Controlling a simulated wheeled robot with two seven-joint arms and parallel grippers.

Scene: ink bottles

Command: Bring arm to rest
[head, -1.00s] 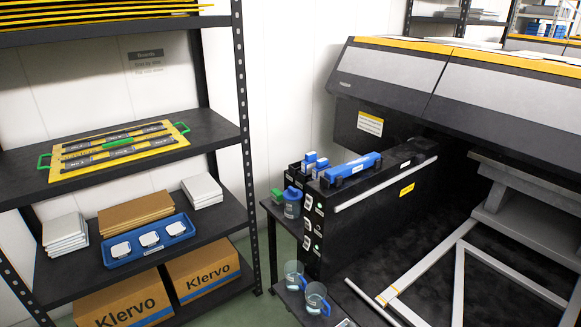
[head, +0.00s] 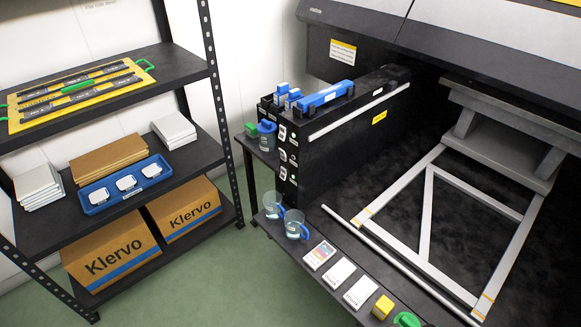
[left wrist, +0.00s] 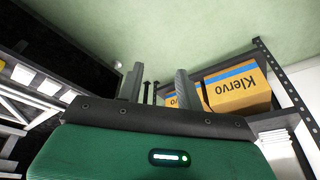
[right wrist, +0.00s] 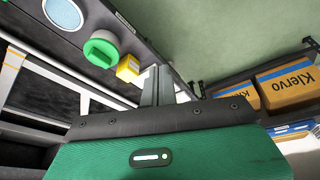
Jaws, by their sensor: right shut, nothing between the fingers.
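Neither arm shows in the head view. In the left wrist view my left gripper (left wrist: 157,82) has its two grey fingers wide apart, with nothing between them. In the right wrist view my right gripper (right wrist: 157,84) has its fingers together and holds nothing. The ink bottles themselves I cannot make out for certain. Two clear jugs with blue handles (head: 296,226) stand at the left end of the machine's front ledge. Another blue-topped jug (head: 267,136) stands beside the black ink unit (head: 330,140).
A black shelf rack (head: 205,150) stands left, holding a blue tray (head: 97,196) and Klervo boxes (head: 108,245). White cards (head: 342,273), a yellow block (head: 382,307) and a green-topped item (head: 406,319) lie along the ledge. Green floor (head: 215,280) is clear between rack and machine.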

